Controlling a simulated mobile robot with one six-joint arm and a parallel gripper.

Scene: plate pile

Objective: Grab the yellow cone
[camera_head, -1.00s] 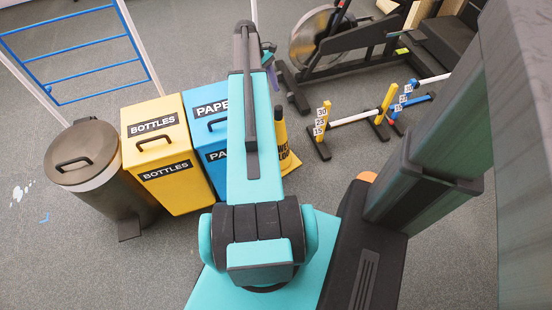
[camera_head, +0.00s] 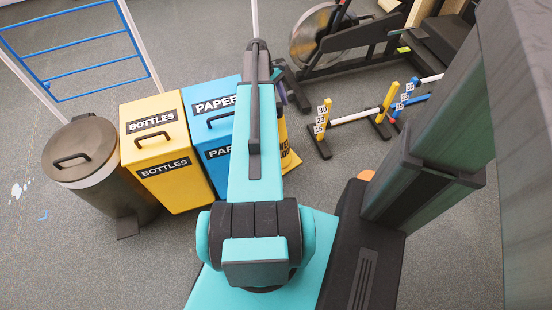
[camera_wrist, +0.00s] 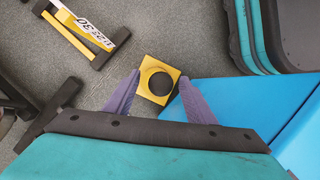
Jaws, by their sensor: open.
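The yellow cone (camera_head: 285,150), with dark lettering and a yellow base, stands on the floor just right of the blue bin. My arm hides its left side in the head view. In the wrist view I look down on the cone (camera_wrist: 158,80) as a yellow square with a dark round top. My gripper (camera_wrist: 159,75) is open, its two purple fingers showing to the left and right of the cone in the picture. I cannot tell the height gap between fingertips and cone. In the head view my gripper (camera_head: 279,88) is mostly hidden behind my arm.
The blue PAPER bin (camera_head: 215,130) is close beside the cone; its blue side also shows in the wrist view (camera_wrist: 245,98). A yellow BOTTLES bin (camera_head: 165,180) and a metal bin (camera_head: 95,170) stand left. A low hurdle (camera_head: 350,117) and an exercise bike (camera_head: 350,45) are right.

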